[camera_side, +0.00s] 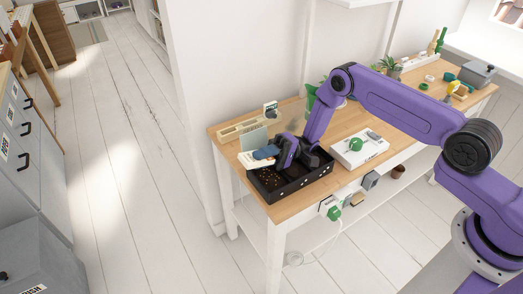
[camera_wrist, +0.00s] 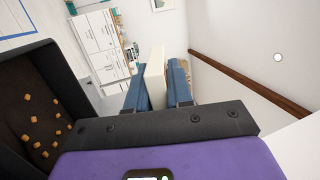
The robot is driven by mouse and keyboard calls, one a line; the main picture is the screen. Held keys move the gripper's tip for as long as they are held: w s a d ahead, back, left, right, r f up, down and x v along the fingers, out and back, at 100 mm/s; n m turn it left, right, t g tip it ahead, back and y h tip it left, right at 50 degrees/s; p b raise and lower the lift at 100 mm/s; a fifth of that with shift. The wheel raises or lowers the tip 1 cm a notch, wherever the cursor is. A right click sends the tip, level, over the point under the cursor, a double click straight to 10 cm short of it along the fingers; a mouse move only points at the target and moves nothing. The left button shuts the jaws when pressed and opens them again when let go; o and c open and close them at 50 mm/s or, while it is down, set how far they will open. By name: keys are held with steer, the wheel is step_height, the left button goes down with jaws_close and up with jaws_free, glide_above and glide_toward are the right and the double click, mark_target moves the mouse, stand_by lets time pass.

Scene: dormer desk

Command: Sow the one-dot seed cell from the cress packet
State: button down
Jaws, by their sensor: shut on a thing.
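My gripper (camera_side: 265,153) is low over the left end of the black seed tray (camera_side: 312,177), tilted well over. Its blue fingers, also seen in the wrist view (camera_wrist: 157,85), are shut on a pale packet (camera_wrist: 155,75), which shows edge-on there. In the side view the packet is partly hidden by the fingers. Several orange-brown seeds (camera_wrist: 41,127) lie scattered on dark soil in a tray cell in the wrist view. I cannot read the cells' dot marks or see seeds falling.
A white box (camera_side: 360,150) with a green knob stands right of the tray. The desk's front edge (camera_side: 318,189) is close to the tray. Pots and tools fill the far right end.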

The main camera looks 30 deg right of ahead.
steer(key=h, duration=0.3)
steer(key=shift+f, duration=0.4)
steer(key=h, duration=0.2)
steer(key=f+h, duration=0.1)
steer(key=h, duration=0.1)
steer(key=shift+m+t, duration=0.4)
steer(key=r+h, duration=0.1)
steer(key=h, duration=0.3)
steer(key=d+r+h, duration=0.1)
steer(key=h, duration=0.1)
steer(key=shift+r, duration=0.3)
steer(key=h, duration=0.1)
steer(key=r+h, duration=0.1)
steer(key=shift+d+r+m+h, duration=0.15)
steer(key=shift+m+h, duration=0.15)
steer(key=shift+h, duration=0.1)
steer(key=shift+d+r+h, duration=0.25)
steer(key=shift+r+h, duration=0.3)
steer(key=shift+h, duration=0.3)
steer(key=shift+d+r+h, duration=0.2)
steer(key=shift+r+h, duration=0.4)
steer(key=shift+h, duration=0.3)
steer(key=shift+d+r+h, duration=0.25)
steer(key=shift+r+h, duration=0.3)
steer(key=shift+h, duration=0.3)
steer(key=shift+r, duration=0.1)
steer(key=shift+r, duration=1.9)
